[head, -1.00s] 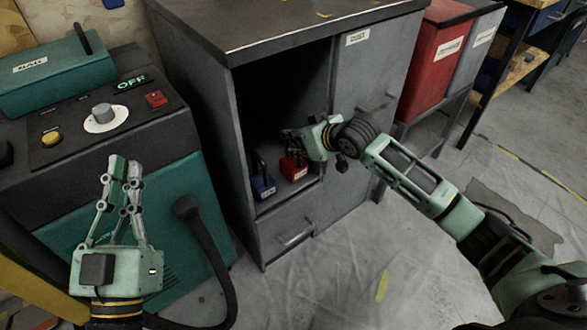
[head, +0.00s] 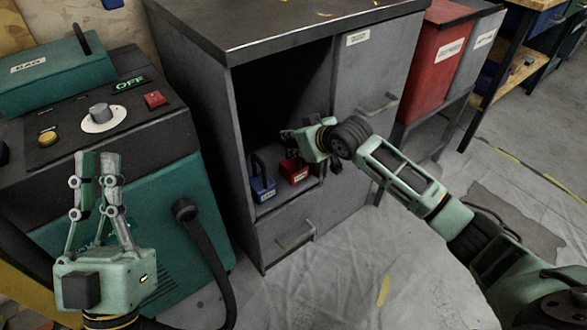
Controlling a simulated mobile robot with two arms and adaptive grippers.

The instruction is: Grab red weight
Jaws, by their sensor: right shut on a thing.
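The red weight (head: 294,172) is a small red block with a pale label, inside the open compartment of the grey cabinet. My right gripper (head: 290,143) reaches into the compartment from the right, directly above the red weight. It is shut on the weight's upper part; its fingers and the handle are dark and hard to make out. A blue weight (head: 264,188) with a dark handle stands just left of the red one on the compartment floor. My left gripper (head: 98,158) is shut and empty, pointing up in front of the teal machine.
The grey cabinet (head: 372,75) has a drawer below the compartment and a closed door to the right. The teal machine (head: 165,220) with a knob and "OFF" display stands at the left. A red bin (head: 437,60) stands behind right. Floor is clear in front.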

